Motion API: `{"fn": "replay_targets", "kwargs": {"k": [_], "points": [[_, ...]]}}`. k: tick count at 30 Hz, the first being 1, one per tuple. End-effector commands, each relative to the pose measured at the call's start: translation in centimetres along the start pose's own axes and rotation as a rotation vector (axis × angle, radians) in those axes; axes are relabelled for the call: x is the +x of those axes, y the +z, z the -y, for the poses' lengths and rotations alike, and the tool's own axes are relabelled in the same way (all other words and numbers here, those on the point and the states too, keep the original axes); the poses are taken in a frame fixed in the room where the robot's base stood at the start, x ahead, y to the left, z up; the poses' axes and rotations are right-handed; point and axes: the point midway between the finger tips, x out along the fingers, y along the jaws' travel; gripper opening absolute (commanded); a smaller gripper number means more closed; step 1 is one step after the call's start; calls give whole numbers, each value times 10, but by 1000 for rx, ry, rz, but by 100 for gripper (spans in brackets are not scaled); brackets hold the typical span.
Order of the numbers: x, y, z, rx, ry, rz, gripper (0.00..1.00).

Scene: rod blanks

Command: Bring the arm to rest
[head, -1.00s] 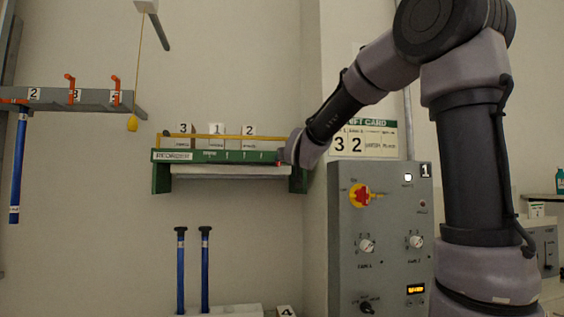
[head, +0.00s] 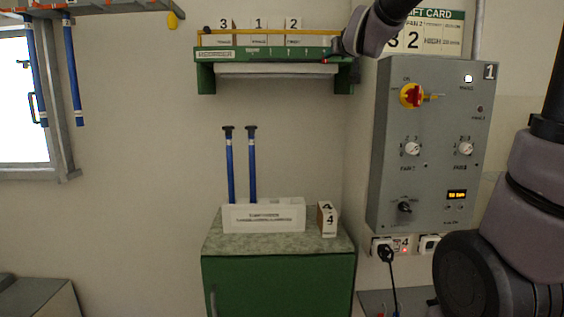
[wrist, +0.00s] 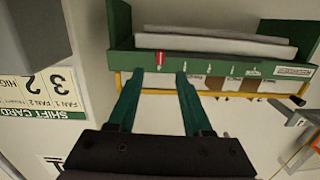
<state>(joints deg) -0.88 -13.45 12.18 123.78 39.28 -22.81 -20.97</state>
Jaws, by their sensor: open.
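My gripper (head: 338,46) is at the right end of the green wall shelf (head: 205,78) in the head view, small and partly hidden by my arm. In the wrist view its two green fingers (wrist: 160,72) are spread apart with nothing between them. Their tips appear close to the shelf's front edge (wrist: 215,67), near a small red marker (wrist: 160,57); I cannot tell whether they touch it. My arm comes in from the upper right of the head view.
A grey control panel (head: 427,190) with knobs stands right of the shelf. Below the shelf, two blue rods (head: 230,170) stand at a white block (head: 263,227) on a green cabinet (head: 280,282). More blue rods (head: 73,75) hang at the left. The wall between is clear.

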Motion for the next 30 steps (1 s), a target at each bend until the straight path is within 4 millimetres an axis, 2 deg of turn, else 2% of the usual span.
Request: {"fn": "replay_targets", "kwargs": {"k": [2, 5, 12, 15, 18, 22, 30], "points": [[-23, 12, -3, 35, -30, 71, 50], [-62, 43, -8, 101, -67, 217, 50], [-180, 135, -34, 292, -38, 621, 50], [-222, 165, -43, 363, 5, 753, 50], [-251, 185, -49, 414, 42, 842, 50], [-269, 197, -53, 444, 68, 896, 50], [-271, 199, -53, 449, 72, 904, 50]]}}
